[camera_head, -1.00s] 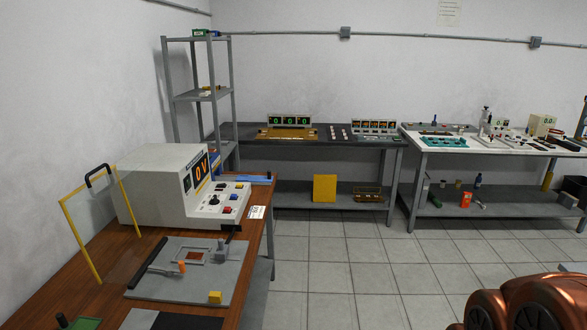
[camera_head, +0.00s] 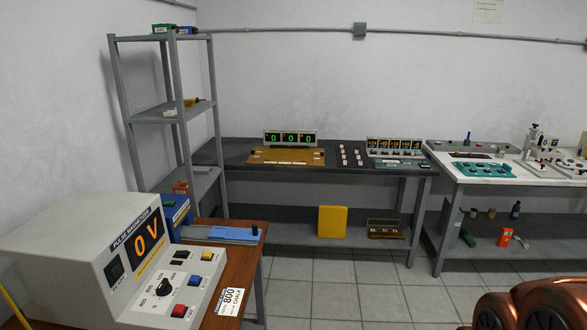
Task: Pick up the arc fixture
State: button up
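I cannot single out the arc fixture with certainty. A small green box (camera_head: 164,29) with a white label too small to read surely is on the top shelf of the grey rack, beside a blue box (camera_head: 187,30). My gripper is not in view; only copper-coloured rounded parts of mine show at the lower right.
The grey rack (camera_head: 213,120) stands by the back-left corner. A pulse magnetizer (camera_head: 95,262) reading 0 V is on the wooden bench (camera_head: 235,270) at near left. A dark bench (camera_head: 235,152) and a white-topped bench (camera_head: 455,165) stand behind. The tiled floor (camera_head: 340,290) between is clear.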

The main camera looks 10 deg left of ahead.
aim_at(163, 28)
jog(key=i, duration=3.5)
jog(key=u, duration=2.85)
